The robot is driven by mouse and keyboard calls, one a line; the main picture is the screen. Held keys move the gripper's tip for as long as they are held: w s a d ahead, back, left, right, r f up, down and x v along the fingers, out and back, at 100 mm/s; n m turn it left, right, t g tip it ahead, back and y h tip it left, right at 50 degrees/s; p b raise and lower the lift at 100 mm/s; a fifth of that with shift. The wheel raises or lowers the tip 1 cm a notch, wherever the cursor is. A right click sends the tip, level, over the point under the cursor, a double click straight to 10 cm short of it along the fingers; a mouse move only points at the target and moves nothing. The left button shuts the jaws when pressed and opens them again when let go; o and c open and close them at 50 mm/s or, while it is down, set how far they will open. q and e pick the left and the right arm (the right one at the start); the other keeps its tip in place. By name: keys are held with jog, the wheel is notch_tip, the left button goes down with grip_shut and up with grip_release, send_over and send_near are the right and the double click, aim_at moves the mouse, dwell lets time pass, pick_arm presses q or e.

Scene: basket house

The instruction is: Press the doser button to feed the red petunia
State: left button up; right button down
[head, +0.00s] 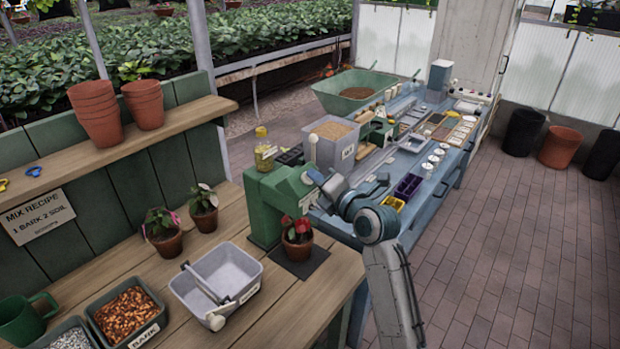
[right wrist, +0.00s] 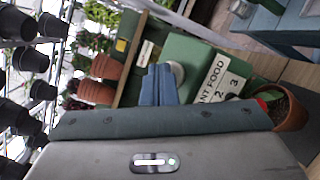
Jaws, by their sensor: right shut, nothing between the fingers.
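The green doser (head: 268,205) stands on the wooden bench in the head view. The red petunia (head: 297,232) sits in a terracotta pot under its front, on a dark mat (head: 312,262). In the right wrist view the doser carries a PLANT FOOD label (right wrist: 222,85), and the petunia's pot (right wrist: 290,108) shows at the right edge. A round pale button (right wrist: 178,72) shows on the doser beside my fingertips. My right gripper (head: 316,177) is shut and empty at the doser's upper front; its blue fingers (right wrist: 158,84) appear close to the button. I cannot tell whether they touch. My left gripper is out of view.
Two other potted plants (head: 163,232) stand left of the doser. A grey scoop bin (head: 215,283) and a bark tray (head: 127,312) are in front. Terracotta pots (head: 95,110) stand on the shelf. A blue bench (head: 420,165) with crowded tools lies behind my right arm.

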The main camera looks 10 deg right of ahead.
jog(key=shift+w+a+f, duration=0.1)
jog(key=shift+f, duration=0.1)
dwell(0.5)
jog(key=shift+s+d+r, duration=0.45)
jog(key=shift+s+r, duration=0.1)
jog(key=shift+r, duration=0.2)
jog(key=s+d+r+p, duration=0.2)
jog(key=r, duration=0.1)
jog(key=shift+s+d+r, duration=0.1)
jog(key=shift+s+r, duration=0.2)
jog(key=shift+s, duration=0.1)
dwell(0.4)
